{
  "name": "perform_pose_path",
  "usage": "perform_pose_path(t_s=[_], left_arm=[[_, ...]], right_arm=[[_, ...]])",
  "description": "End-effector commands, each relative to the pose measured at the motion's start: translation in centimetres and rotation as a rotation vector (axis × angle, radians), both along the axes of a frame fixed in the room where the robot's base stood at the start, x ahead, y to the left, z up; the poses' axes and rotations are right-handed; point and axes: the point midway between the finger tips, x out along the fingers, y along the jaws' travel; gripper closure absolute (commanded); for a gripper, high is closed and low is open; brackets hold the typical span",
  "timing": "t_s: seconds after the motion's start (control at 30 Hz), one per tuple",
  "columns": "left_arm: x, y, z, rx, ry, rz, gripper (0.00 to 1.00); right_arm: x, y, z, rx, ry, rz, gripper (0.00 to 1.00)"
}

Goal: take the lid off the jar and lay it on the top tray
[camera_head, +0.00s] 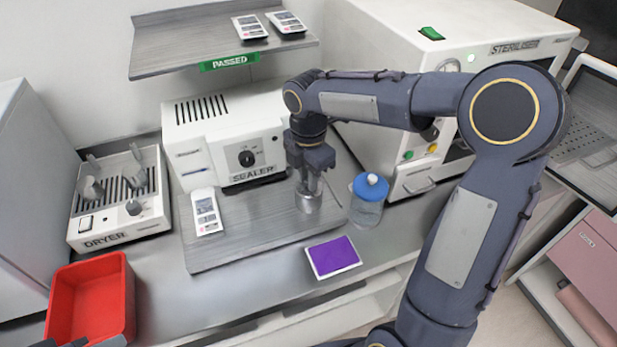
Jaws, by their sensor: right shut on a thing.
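A clear jar (366,212) stands right of the grey work board, beside the steriliser. Its blue lid (370,187) with a white knob is on it. My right gripper (309,188) points down left of the jar, apart from the lid. It is shut on a small silver metal cylinder (308,203), which is at the board's right side; I cannot tell whether it touches the board. A grey raised tray (165,50) with a green PASSED label is at the top left. Only dark bits at the bottom left edge may be my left gripper (76,343).
A sealer (215,130) stands behind the board (250,228), with a white pouch (207,212) before it. Two pouches lie on the raised tray. A purple pad (333,257), dryer (118,200), red bin (92,290) and steriliser (480,55) surround the board. My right arm crosses the right side.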

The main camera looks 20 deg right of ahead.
Motion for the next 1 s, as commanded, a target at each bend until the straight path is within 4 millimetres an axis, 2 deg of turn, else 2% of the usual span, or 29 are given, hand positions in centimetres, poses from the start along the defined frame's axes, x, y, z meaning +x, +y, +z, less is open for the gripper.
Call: perform_pose_path(t_s=[0.07, 0.2, 0.37, 0.5, 0.73, 1.0], left_arm=[[0.0, 0.0, -0.1, 0.0, 0.0, 0.0, 0.64], [0.0, 0.0, 0.0, 0.0, 0.0, 0.0, 0.64], [0.0, 0.0, -0.5, 0.0, 0.0, 0.0, 0.64], [0.0, 0.0, -1.0, 0.0, 0.0, 0.0, 0.64], [0.0, 0.0, -1.8, 0.0, 0.0, 0.0, 0.64], [0.0, 0.0, -2.0, 0.0, 0.0, 0.0, 0.64]], right_arm=[[-0.1, 0.0, 0.3, -0.001, 0.008, 0.0, 1.0], [-0.1, 0.0, 2.8, 0.0, 0.0, 0.0, 1.0], [-3.0, -0.5, 6.1, -0.002, -0.006, -0.002, 1.0], [-6.1, -1.0, 9.0, -0.002, -0.006, -0.001, 1.0], [-11.2, -1.7, 11.2, -0.001, -0.005, -0.001, 1.0], [-13.7, -2.0, 12.4, 0.0, -0.001, 0.0, 1.0]])
